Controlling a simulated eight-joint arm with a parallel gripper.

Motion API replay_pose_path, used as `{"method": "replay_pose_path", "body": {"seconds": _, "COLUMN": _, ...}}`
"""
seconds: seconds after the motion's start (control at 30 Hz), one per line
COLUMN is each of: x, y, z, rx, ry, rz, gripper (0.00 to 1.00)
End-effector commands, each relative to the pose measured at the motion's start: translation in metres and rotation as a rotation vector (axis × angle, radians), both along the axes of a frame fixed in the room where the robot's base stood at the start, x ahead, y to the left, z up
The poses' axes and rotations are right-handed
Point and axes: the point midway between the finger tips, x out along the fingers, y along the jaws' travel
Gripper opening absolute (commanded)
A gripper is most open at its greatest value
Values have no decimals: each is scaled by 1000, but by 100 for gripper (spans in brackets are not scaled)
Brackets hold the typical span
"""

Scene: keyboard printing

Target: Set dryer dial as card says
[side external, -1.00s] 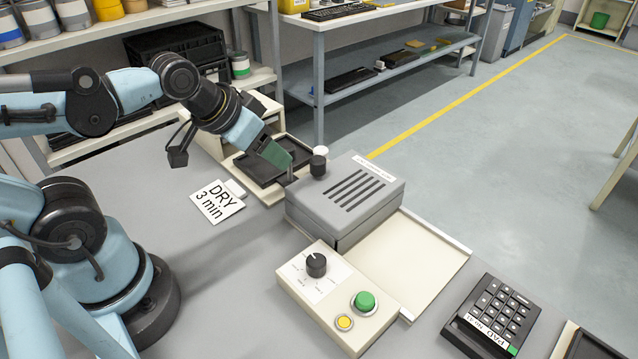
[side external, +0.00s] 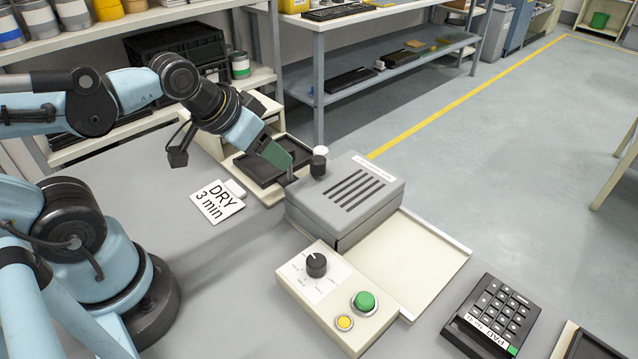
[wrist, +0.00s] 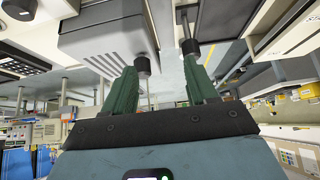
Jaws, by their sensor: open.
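The dryer (side external: 350,195) is a grey box with slots on top, standing over a cream plate. Its cream control box (side external: 345,305) in front carries a black dial (side external: 316,265) on a white scale, a green button (side external: 364,302) and a yellow button (side external: 344,322). The scale marks are too small to read. My gripper (side external: 290,172) is at the dryer's back left corner, near a black knob (side external: 318,166). In the wrist view my gripper (wrist: 160,85) has its green fingers apart with nothing between them.
A black keypad labelled PAD (side external: 492,315) lies at the front right. A dark tray (side external: 262,165) sits behind my gripper. Shelves with cans and bins stand at the back left. The grey table is clear between the card and the control box.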

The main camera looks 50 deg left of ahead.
Motion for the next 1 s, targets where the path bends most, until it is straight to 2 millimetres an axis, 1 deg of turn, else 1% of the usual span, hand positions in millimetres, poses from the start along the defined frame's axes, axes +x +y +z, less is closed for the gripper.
{"method": "replay_pose_path", "body": {"seconds": 0.3, "x": 0, "y": 0, "z": 0, "rx": 0, "ry": 0, "rz": 0, "gripper": 57}}
{"method": "replay_pose_path", "body": {"seconds": 0.37, "x": 0, "y": 0, "z": 0, "rx": 1, "ry": 0, "rz": -1, "gripper": 59}}
{"method": "replay_pose_path", "body": {"seconds": 0.47, "x": 1, "y": -7, "z": 1, "rx": 17, "ry": 22, "rz": -48, "gripper": 59}}
{"method": "replay_pose_path", "body": {"seconds": 0.57, "x": 1, "y": -27, "z": 5, "rx": 73, "ry": 90, "rz": -201, "gripper": 59}}
{"method": "replay_pose_path", "body": {"seconds": 0.67, "x": -1, "y": -60, "z": 11, "rx": 163, "ry": 193, "rz": -454, "gripper": 59}}
{"method": "replay_pose_path", "body": {"seconds": 0.7, "x": -3, "y": -74, "z": 14, "rx": 203, "ry": 237, "rz": -567, "gripper": 59}}
{"method": "replay_pose_path", "body": {"seconds": 0.8, "x": -12, "y": -106, "z": 20, "rx": 293, "ry": 337, "rz": -846, "gripper": 59}}
{"method": "replay_pose_path", "body": {"seconds": 0.9, "x": -21, "y": -132, "z": 24, "rx": 364, "ry": 418, "rz": -1087, "gripper": 59}}
{"method": "replay_pose_path", "body": {"seconds": 1.0, "x": -30, "y": -150, "z": 28, "rx": 412, "ry": 472, "rz": -1259, "gripper": 59}}
